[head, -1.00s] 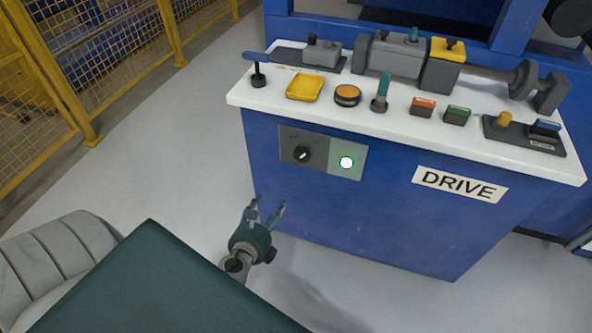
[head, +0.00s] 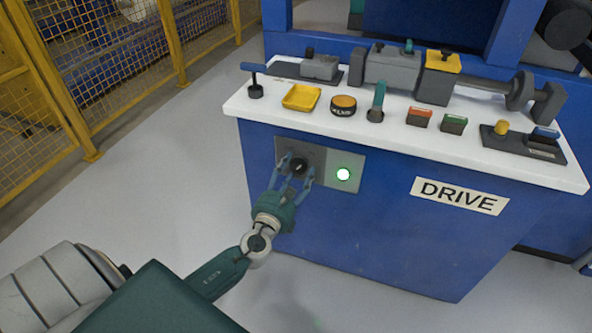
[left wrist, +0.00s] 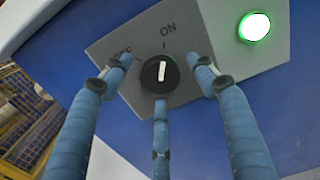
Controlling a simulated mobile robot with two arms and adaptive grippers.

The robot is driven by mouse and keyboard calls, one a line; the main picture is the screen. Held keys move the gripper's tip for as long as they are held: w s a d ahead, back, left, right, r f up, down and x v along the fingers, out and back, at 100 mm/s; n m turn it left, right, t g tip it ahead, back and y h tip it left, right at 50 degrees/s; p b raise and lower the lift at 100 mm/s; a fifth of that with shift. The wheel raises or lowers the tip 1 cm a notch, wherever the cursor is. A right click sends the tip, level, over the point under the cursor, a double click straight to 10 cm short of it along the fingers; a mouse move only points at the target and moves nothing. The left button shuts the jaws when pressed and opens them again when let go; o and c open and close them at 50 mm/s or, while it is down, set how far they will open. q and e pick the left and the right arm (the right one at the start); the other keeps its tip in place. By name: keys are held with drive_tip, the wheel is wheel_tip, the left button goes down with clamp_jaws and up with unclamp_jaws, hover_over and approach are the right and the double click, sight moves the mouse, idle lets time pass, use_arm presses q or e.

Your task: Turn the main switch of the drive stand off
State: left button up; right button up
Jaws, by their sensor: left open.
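The main switch is a black rotary knob (head: 299,167) on a grey plate (head: 318,152) on the front of the blue drive stand (head: 370,230). In the left wrist view the knob (left wrist: 160,74) has a white line pointing almost straight up at the ON mark; the second label is partly hidden by a finger. A green lamp (head: 343,174) beside it is lit. My left gripper (head: 295,172) is open in front of the knob. In the left wrist view its blue fingers stand left, right and below the knob, apart from its sides. My right gripper is not in view.
The white top (head: 390,135) of the stand carries a yellow tray (head: 301,98), a round orange button (head: 343,105), levers and several buttons. A yellow mesh fence (head: 110,80) stands at the left. The floor between fence and stand is clear.

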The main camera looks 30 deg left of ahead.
use_arm(q)
drive_tip(key=shift+w+a, duration=0.1)
drive_tip(key=shift+w, duration=0.3)
drive_tip(key=shift+c, duration=0.5)
drive_tip(key=c, duration=1)
